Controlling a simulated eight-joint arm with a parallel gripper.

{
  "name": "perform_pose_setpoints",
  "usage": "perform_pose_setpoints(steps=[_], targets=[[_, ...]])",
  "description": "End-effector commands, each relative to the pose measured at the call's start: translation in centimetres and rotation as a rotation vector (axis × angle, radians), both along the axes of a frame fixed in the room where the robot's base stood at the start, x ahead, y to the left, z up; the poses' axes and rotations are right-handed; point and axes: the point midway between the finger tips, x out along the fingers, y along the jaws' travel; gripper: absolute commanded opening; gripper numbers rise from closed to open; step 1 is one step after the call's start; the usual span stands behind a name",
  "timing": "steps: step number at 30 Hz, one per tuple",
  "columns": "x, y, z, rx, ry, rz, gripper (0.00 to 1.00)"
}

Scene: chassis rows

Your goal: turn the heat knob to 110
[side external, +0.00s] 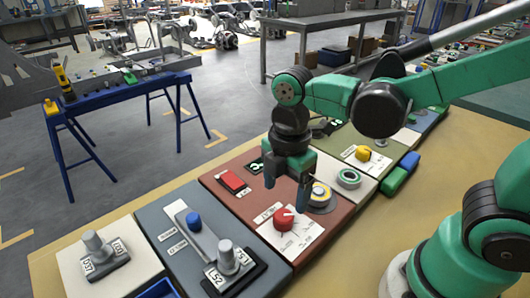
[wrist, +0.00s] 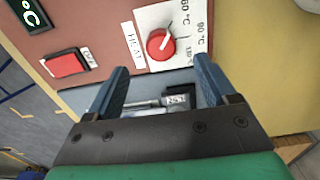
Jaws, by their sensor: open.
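The heat knob (side external: 283,219) is a round red dial with a white pointer, on a white scale plate (side external: 304,237) on the red-brown panel. In the wrist view the knob (wrist: 160,44) sits beyond the fingertips, beside the word HEAT, with temperature marks such as 80 °C on its plate. The pointer there slants up and right; its exact reading is too small to tell. My gripper (side external: 286,190) is open and empty above the panel, apart from the knob. Its two blue fingers (wrist: 160,78) show in the wrist view, with the knob ahead of the gap between them.
A red switch (side external: 233,181) marked OFF and a small dark display (side external: 257,165) share the panel.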

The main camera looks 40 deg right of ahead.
Motion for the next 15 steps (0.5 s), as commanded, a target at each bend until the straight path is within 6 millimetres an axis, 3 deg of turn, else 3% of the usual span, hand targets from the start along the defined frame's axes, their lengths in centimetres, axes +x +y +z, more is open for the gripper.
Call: perform_pose_setpoints(steps=[15], targets=[[0.0,0.1,-4.7,-0.002,0.008,0.027,0.78]])
